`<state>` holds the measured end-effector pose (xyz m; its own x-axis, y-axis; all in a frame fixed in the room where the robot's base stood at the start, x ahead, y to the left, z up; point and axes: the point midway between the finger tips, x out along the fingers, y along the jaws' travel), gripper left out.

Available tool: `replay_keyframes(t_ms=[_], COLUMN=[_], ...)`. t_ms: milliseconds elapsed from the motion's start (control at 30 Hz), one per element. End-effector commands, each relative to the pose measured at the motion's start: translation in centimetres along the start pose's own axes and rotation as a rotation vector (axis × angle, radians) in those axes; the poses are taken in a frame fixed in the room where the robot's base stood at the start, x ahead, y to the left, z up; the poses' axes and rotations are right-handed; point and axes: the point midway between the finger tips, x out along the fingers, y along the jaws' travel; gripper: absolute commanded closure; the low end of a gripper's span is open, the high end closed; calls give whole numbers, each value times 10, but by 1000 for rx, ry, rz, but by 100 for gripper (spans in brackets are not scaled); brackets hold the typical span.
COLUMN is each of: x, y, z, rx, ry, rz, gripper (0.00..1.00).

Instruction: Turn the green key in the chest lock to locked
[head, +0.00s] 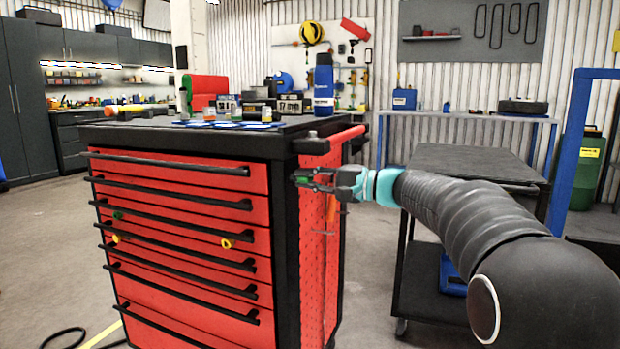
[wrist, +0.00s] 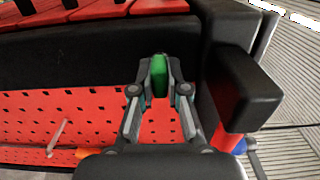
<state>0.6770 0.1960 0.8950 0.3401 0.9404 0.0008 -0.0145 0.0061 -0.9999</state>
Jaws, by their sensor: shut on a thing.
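The red chest (head: 285,265) with black edges stands at the left in the head view, its perforated side facing my arm. My gripper (head: 302,179) is at the upper part of that side, just below the black top edge. In the wrist view my gripper (wrist: 159,92) is shut on the green key (wrist: 159,72), which shows upright between the two fingertips. The key shows only as a small green patch in the head view. The lock is hidden behind the fingers and key, so I cannot tell its setting.
A black bracket (wrist: 245,88) stands close on the right in the wrist view. A thin peg (wrist: 57,138) juts from the perforated panel. A black cart (head: 470,165) stands right, behind my arm.

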Motion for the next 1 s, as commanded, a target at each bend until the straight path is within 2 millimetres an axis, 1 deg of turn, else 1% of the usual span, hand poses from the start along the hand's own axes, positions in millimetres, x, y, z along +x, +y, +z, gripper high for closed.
replay_keyframes(t_ms=[33, 233, 267, 300, 367, 667, 767, 867, 1000], x=[3, 3, 3, 3, 3, -2, -8, -20, -46], y=[-3, -3, -3, -3, -3, -1, -1, -1, -1], z=[2, 2, 2, 2, 2, -1, -3, -3, -3], rx=[0, 0, 0, -1, -1, 0, 0, -1, -1], ry=[-4, -4, -4, -4, -4, 3, 7, 8, 10], rz=[-5, -6, -6, -5, -5, -2, -2, -2, -2], gripper=[100, 100, 84, 74, 60, 60, 60, 60, 60])
